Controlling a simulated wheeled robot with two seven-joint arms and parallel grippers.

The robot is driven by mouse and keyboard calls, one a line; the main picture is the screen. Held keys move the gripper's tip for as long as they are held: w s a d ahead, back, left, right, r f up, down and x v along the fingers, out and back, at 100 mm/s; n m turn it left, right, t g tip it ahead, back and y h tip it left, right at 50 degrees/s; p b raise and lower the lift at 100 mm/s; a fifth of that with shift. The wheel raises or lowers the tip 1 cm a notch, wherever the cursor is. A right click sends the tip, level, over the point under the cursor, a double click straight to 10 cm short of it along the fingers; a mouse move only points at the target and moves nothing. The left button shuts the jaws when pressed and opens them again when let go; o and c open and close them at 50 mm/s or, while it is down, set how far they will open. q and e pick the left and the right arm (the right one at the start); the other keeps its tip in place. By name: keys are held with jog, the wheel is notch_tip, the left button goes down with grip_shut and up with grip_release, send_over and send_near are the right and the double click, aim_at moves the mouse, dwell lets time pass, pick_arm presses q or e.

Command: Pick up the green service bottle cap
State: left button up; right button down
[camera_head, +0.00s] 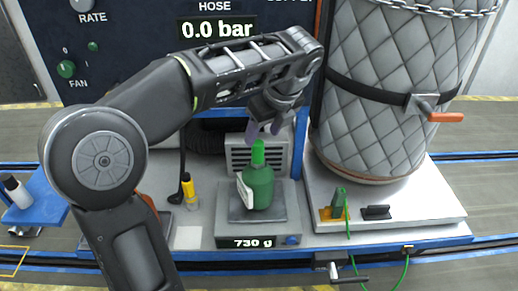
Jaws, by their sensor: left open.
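The green service bottle (260,190) stands upright on the weighing scale (236,232), with a white label on its left side. Its bright green cap (258,153) is on top of the bottle. My left gripper (263,131) is open and points down just above the cap, with its fingertips near the cap's top. I cannot tell whether a finger touches the cap. My right gripper is not in view.
The scale reads 730 g. A yellow bottle with a black top (190,190) stands left of the scale. A large quilted grey tank (400,90) stands at the right. A green connector (338,200) and a black block (376,212) are in front of it.

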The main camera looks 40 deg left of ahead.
aim_at(260, 144)
pick_arm(q)
jog(key=shift+w+d+f, duration=0.15)
jog(key=shift+w, duration=0.15)
jog(key=shift+s+f, duration=0.1)
jog(key=shift+f, duration=0.15)
jog(key=shift+x, duration=1.05)
jog(key=shift+p+x, duration=0.75)
jog(key=shift+x, duration=1.9)
jog(key=shift+r, duration=0.1)
jog(key=shift+c, duration=0.3)
grip_shut()
